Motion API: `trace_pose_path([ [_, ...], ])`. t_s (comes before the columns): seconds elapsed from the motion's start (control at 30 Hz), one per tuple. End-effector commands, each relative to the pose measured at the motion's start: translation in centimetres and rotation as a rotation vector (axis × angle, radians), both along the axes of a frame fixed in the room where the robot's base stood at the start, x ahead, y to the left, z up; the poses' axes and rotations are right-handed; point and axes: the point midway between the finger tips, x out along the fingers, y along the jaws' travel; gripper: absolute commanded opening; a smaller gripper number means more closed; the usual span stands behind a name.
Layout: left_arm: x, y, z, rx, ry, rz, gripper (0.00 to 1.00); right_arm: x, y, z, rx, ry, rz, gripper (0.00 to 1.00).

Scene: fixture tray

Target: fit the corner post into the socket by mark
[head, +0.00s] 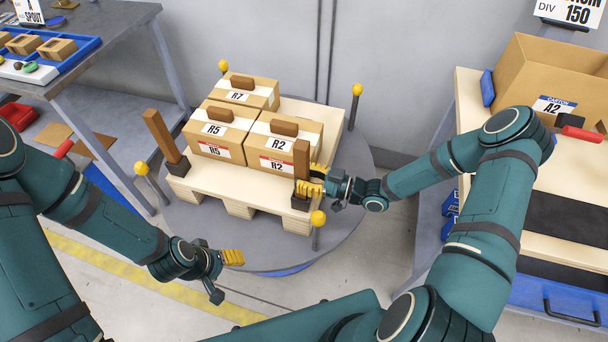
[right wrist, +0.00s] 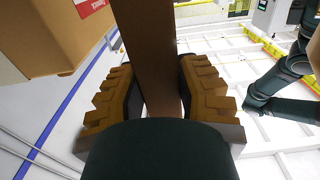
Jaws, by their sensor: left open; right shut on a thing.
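A brown wooden corner post (head: 301,158) stands about upright at the front right corner of the pallet (head: 232,190). My right gripper (head: 310,186) is shut on it low down. The right wrist view shows the post (right wrist: 150,60) between both ribbed yellow finger pads of my right gripper (right wrist: 156,95). A dark socket (head: 300,203) sits at that corner under the post; the fingers partly hide the joint, so I cannot tell how deep the post is. A second post (head: 160,135) leans slightly in a dark socket (head: 179,166) at the front left. My left gripper (head: 224,273) is open and empty, in front of the turntable.
Cartons R7 (head: 240,92), R5 (head: 222,128) and R2 (head: 283,140) stand on the pallet, close to the held post. The round turntable (head: 180,225) carries several yellow-topped pins (head: 318,218). An open carton A2 (head: 540,75) stands on the right bench.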

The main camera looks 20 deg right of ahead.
Motion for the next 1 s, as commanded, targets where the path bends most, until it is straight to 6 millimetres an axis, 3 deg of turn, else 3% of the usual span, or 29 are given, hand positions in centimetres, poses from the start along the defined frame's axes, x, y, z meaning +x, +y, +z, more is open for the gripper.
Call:
trace_pose_path([
  [0.33,0.0,0.0,0.0,0.000,0.000,0.000,0.63,0.0,0.1,-0.8,0.001,-0.001,0.001,0.00],
  [0.37,0.0,0.0,0.0,0.000,0.000,0.000,0.63,0.0,0.1,-0.8,0.001,-0.001,0.001,0.43],
  [0.4,0.0,0.0,0.0,0.000,0.000,0.000,0.63,0.0,0.0,-0.7,0.001,-0.001,0.001,0.57],
  [0.43,0.0,0.0,0.0,0.000,0.000,0.000,0.63,0.0,0.0,-0.7,0.001,-0.001,0.001,0.62],
  [0.77,0.0,0.0,0.0,0.000,0.000,0.000,0.63,-0.1,-0.1,-0.8,-0.001,0.001,0.000,0.62],
  [1.0,0.0,0.0,0.0,0.000,0.000,0.000,0.63,-1.7,-2.7,-0.8,-0.003,0.001,-0.003,0.62],
])
